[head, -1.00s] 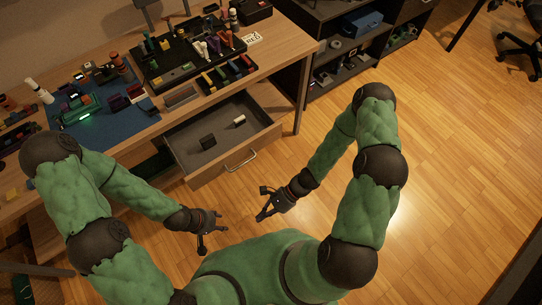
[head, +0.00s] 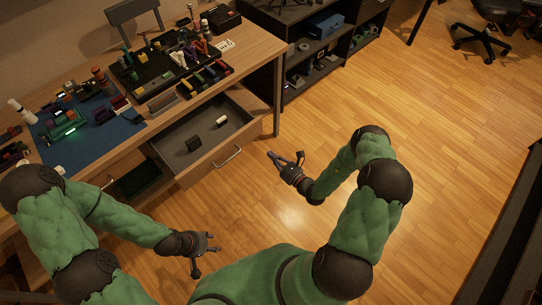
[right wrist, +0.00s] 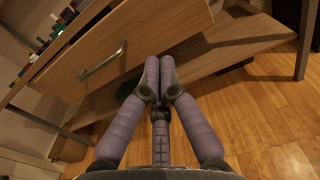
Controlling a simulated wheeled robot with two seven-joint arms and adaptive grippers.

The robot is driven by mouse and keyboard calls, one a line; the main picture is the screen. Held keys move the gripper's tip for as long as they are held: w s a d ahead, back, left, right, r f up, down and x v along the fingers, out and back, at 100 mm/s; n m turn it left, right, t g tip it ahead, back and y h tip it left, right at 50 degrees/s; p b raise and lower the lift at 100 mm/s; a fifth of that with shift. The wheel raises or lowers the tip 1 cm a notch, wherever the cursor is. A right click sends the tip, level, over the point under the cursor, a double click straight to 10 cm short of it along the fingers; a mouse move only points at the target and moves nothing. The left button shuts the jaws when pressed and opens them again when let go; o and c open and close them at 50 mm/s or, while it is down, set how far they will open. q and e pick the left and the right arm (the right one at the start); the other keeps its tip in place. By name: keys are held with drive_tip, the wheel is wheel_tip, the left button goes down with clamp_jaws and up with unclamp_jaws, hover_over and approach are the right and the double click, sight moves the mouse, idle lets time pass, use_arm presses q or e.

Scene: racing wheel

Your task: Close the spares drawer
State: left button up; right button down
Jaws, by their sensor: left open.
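The spares drawer (head: 182,169) is pulled out from under the wooden workbench, its front facing the lower right. A dark block (head: 193,144) and a white cylinder (head: 222,121) lie inside. The bar handle (head: 227,158) on its front also shows in the right wrist view (right wrist: 102,62). My right gripper (head: 284,157) is empty, to the right of the drawer front and apart from it. In the right wrist view two fingers lie side by side, with a third below; how far they are closed is unclear. My left gripper (head: 204,255) is open and empty, below the drawer front.
The workbench top (head: 258,46) carries a blue mat (head: 88,152), a black tool tray and several small parts. A dark shelf unit (head: 312,62) stands right of the bench. The wooden floor (head: 440,130) to the right is clear up to an office chair (head: 482,38).

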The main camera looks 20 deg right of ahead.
sight(249, 135)
use_arm(q)
wheel_tip(249, 135, down, 3)
drive_tip(key=shift+r+b, duration=0.15)
drive_tip(key=shift+b, duration=1.05)
use_arm(e)
drive_tip(key=x, duration=1.1)
drive_tip(key=shift+w+a, duration=0.1)
drive_tip(key=shift+w, duration=0.1)
use_arm(q)
drive_tip(key=shift+a, duration=0.1)
